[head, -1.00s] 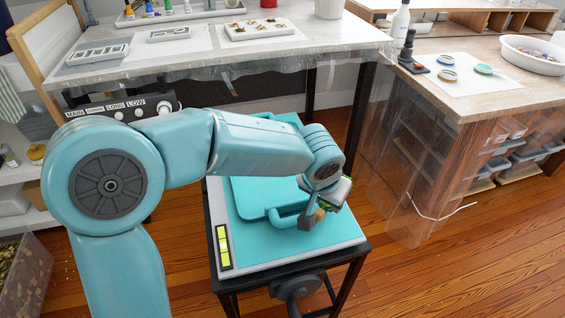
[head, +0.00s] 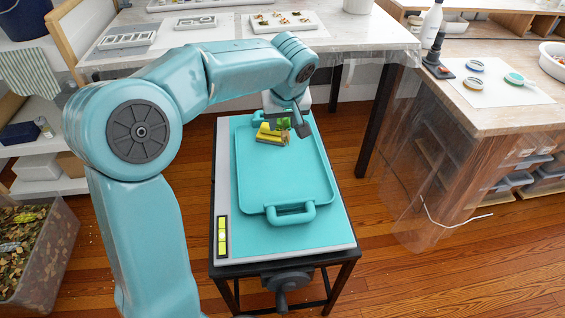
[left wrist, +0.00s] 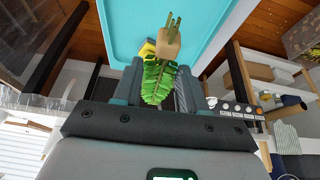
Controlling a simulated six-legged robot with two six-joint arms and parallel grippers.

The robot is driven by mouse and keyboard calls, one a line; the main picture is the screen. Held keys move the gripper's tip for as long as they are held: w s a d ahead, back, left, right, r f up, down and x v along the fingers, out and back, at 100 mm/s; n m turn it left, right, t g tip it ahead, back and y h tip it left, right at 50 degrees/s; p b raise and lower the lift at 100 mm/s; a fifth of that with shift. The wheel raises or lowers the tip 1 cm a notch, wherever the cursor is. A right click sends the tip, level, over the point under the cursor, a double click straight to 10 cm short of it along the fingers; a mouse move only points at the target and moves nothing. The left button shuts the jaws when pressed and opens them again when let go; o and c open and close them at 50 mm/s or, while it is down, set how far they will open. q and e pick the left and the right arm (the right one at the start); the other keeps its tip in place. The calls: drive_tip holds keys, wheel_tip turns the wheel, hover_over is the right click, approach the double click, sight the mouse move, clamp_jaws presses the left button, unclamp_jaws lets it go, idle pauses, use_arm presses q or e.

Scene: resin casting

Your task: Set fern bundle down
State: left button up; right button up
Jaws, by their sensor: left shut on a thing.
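The fern bundle (left wrist: 158,78) has green fronds, a tan wrap and cut stems. In the left wrist view it lies between the two fingers of my left gripper (left wrist: 157,88), which is shut on it. In the head view my left gripper (head: 287,122) is over the far end of the teal tray (head: 322,170), with the bundle (head: 284,124) partly hidden under it. I cannot tell whether the bundle touches the tray. My right gripper is not in view.
A yellow object (head: 265,130) sits beside the bundle at the tray's far end. The tray lies on a teal-topped cart (head: 335,232), its near part empty. A white-topped table (head: 380,45) stands behind, and a wooden bench (head: 490,110) at the right.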

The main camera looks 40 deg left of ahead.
sight(283, 177)
use_arm(q)
wheel_tip(283, 177, down, 19)
drive_tip(key=b, duration=0.3)
drive_tip(key=shift+w+b, duration=0.15)
drive_tip(key=shift+b, duration=0.2)
drive_tip(key=shift+r, duration=0.1)
drive_tip(key=shift+f, duration=0.2)
drive_tip(key=o, duration=1)
drive_tip(key=shift+o, duration=0.2)
drive_tip(key=shift+r, duration=0.1)
drive_tip(key=shift+r, duration=0.25)
drive_tip(key=p+v, duration=0.2)
drive_tip(key=v, duration=0.9)
drive_tip(key=shift+r, duration=0.4)
